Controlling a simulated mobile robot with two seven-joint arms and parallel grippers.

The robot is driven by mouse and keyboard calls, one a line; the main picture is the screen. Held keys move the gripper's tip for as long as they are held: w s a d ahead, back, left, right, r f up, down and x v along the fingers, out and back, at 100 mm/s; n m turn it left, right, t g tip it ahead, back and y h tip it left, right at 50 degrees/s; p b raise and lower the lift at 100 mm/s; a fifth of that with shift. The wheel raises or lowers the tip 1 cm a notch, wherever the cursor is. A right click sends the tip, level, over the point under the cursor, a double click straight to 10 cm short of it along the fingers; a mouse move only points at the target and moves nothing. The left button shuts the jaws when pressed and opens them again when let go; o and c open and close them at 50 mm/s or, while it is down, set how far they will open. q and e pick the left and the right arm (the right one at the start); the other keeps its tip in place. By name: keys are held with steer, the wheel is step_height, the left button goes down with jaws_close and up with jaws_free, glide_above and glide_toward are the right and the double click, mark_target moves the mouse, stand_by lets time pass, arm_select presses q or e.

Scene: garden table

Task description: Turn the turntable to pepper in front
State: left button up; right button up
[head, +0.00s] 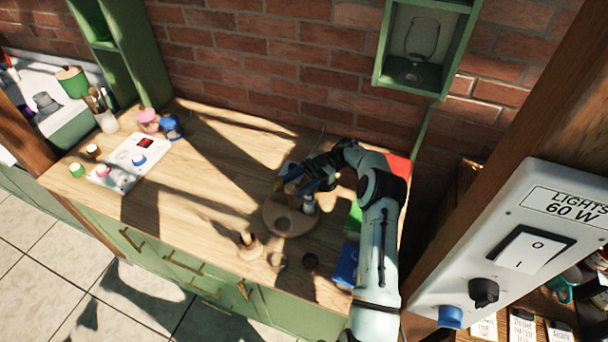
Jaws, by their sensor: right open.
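The round wooden turntable (284,224) lies on the wooden counter, right of its middle. A small pale bottle or shaker (309,204) stands on its right side. Other small items stand toward its back, partly hidden by my right gripper. I cannot tell which item is the pepper, as no label is readable. My right arm comes in from the lower right and bends over the counter's back. Its right gripper (300,187) is open, low over the back part of the turntable, among the items. Whether it touches any is unclear. My left gripper is out of view.
A wooden item (249,245) stands in front of the turntable. Green and blue boxes (346,262) lie at the right, close to my arm. The counter's middle is clear. A brick wall (270,70) bounds the back.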

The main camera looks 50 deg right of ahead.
steer(key=shift+w+d, duration=0.2)
steer(key=shift+d, duration=0.75)
steer(key=shift+s+d+r, duration=0.1)
steer(key=shift+s+d, duration=0.2)
steer(key=shift+d, duration=0.3)
